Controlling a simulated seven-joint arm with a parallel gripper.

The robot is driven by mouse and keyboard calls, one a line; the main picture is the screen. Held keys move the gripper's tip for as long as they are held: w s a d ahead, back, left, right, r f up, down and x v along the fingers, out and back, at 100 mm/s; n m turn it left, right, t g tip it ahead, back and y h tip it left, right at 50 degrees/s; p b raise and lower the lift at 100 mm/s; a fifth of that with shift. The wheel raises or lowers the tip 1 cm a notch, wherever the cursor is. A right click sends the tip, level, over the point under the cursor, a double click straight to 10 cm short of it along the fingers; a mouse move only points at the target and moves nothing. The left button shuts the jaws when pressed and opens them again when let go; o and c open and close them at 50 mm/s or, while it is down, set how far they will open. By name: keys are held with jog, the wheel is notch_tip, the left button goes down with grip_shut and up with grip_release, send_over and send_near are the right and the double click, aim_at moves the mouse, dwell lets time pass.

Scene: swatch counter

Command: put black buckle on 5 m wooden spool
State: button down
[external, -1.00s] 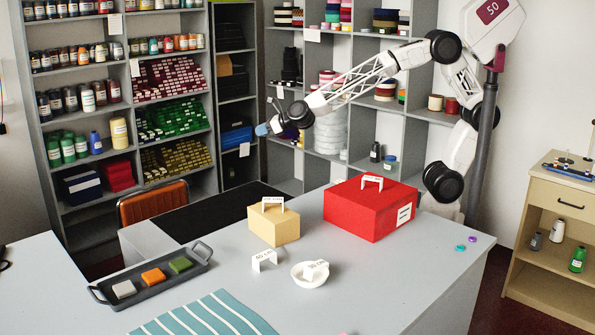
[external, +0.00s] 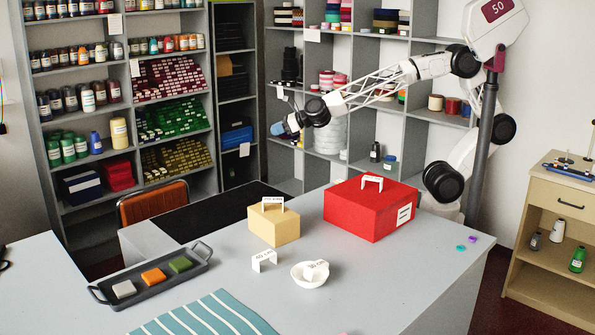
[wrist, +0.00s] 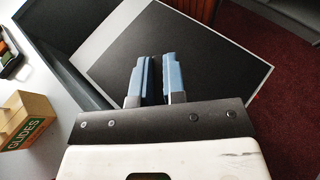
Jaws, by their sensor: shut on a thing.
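My gripper (external: 277,129) is in the air beyond the desk's back edge, in front of the shelves, with its blue-grey fingertips pointing left. In the wrist view my gripper (wrist: 157,75) has its two fingers close together with a narrow dark gap between them. It is shut on a dark thing, consistent with the black buckle, whose outline is lost against the black mat (wrist: 185,55) behind.
The grey desk bears a red box (external: 362,212), a yellow box (external: 272,230), a white bowl (external: 309,281), a dark tray (external: 155,288) of colored blocks and a striped cloth (external: 205,318). The yellow box reads "GLIDES" in the wrist view (wrist: 28,122). Shelves (external: 405,120) stand behind.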

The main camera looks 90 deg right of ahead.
jog(key=s+a+f+n+g+y, duration=0.1)
jog(key=s+a+n+y, duration=0.2)
jog(key=s, duration=1)
jog(key=s+a+f+n+g+y, duration=0.1)
jog(key=s+a+n+g+y, duration=0.15)
jog(key=s, duration=1.15)
jog(key=s+a+f+n+g+y, duration=0.1)
jog(key=s+a+n+y, duration=0.3)
jog(key=s, duration=0.9)
jog(key=shift+m+t, duration=0.25)
jog(key=shift+s+f, duration=0.1)
jog(key=shift+f, duration=2.35)
send_over(341, 181)
jog(key=shift+f, duration=0.75)
jog(key=shift+s+d, duration=0.1)
jog(key=shift+f, duration=1.75)
jog(key=shift+f, duration=0.1)
